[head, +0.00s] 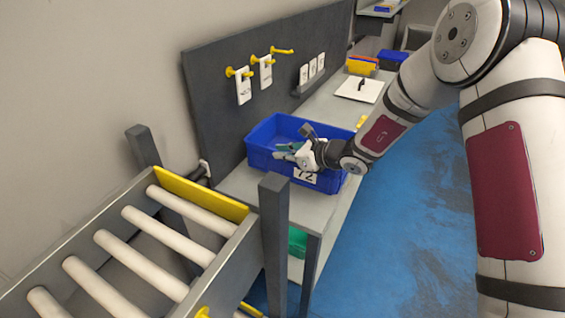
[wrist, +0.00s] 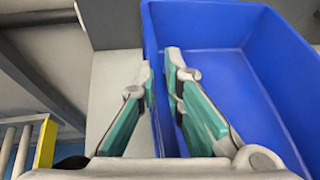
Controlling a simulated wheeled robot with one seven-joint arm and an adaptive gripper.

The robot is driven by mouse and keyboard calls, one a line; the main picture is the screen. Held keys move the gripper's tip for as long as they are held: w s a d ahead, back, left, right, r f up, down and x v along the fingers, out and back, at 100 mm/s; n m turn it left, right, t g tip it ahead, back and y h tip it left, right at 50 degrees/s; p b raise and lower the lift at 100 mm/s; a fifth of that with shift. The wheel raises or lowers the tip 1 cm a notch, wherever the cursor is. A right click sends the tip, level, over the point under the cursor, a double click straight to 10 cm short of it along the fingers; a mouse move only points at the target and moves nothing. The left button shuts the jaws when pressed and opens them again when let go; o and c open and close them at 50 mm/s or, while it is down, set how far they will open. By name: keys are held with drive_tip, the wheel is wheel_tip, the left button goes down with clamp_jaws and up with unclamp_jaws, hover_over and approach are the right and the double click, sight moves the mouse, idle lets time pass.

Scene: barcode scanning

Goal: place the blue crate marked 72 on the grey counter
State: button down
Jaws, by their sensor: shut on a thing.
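The blue crate (head: 262,139) is over the near part of the grey counter (head: 240,190). Its white label marked 72 (head: 305,176) faces the near side. My gripper (head: 288,151) reaches in from the right, with its teal-padded fingers at the crate. In the wrist view, my gripper (wrist: 159,68) has one finger on each side of the crate's wall (wrist: 153,40) and is shut on it. The crate (wrist: 215,65) looks empty inside. I cannot tell whether its bottom touches the counter.
A roller conveyor (head: 140,262) with a yellow end strip stands at the near left. A dark pegboard (head: 215,95) with yellow hooks and white tags rises behind the counter. A white board (head: 359,89) and coloured bins (head: 361,66) are farther along. Blue floor (head: 400,220) lies to the right.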

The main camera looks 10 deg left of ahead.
sight(288, 163)
drive_tip(key=shift+w+a+f, duration=0.2)
drive_tip(key=shift+w, duration=0.1)
drive_tip(key=shift+f, duration=1.5)
drive_tip(key=shift+d+f, duration=0.1)
drive_tip(key=shift+f, duration=0.05)
drive_tip(key=c, duration=1.7)
unclamp_jaws()
